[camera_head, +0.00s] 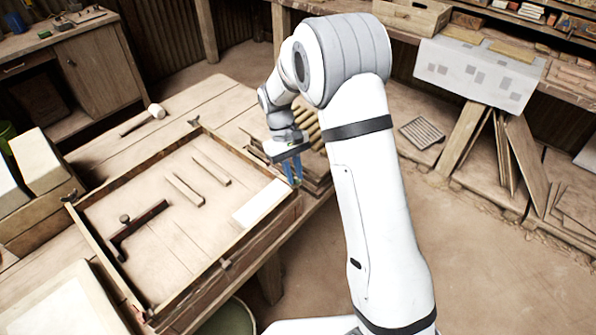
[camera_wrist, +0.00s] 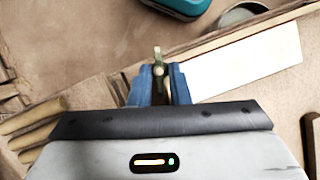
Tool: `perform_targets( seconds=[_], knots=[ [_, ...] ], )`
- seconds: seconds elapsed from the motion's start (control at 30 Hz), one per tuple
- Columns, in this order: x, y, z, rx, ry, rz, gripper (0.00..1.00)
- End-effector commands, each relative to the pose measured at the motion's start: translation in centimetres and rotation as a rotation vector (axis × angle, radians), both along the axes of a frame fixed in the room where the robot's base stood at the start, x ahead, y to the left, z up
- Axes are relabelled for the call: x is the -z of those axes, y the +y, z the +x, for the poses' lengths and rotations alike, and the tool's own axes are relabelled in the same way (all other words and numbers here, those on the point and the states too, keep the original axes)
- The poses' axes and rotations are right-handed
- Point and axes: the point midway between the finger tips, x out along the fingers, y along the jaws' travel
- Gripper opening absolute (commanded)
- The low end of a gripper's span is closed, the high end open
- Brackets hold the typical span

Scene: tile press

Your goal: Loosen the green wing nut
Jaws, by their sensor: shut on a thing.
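My gripper (camera_head: 294,172) is at the right corner of the wooden tile press frame (camera_head: 215,262), its blue fingers pointing down. In the wrist view, my gripper (camera_wrist: 159,84) is shut on a small upright wing nut (camera_wrist: 157,55) with a dull green-brass look. The nut shows between the blue fingers, with its tip reaching beyond them. Its lower part is hidden by the fingers. In the head view the fingers cover the nut. Other small dark fittings sit at the frame's back corner (camera_head: 193,122) and left corner (camera_head: 69,201); their colours are too small to tell.
A mallet (camera_head: 156,111) lies behind the frame. Open floor lies right of the table.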

Motion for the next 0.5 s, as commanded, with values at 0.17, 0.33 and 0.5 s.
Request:
perform_targets(
  seconds=[0.17,0.33,0.5],
  knots=[
    [0.29,0.03,-0.46,-0.133,0.012,-0.004,0.00],
    [0.27,0.03,-0.46,-0.225,0.012,-0.003,0.00],
    [0.28,0.05,-0.51,-0.284,0.013,-0.003,0.00]
  ],
)
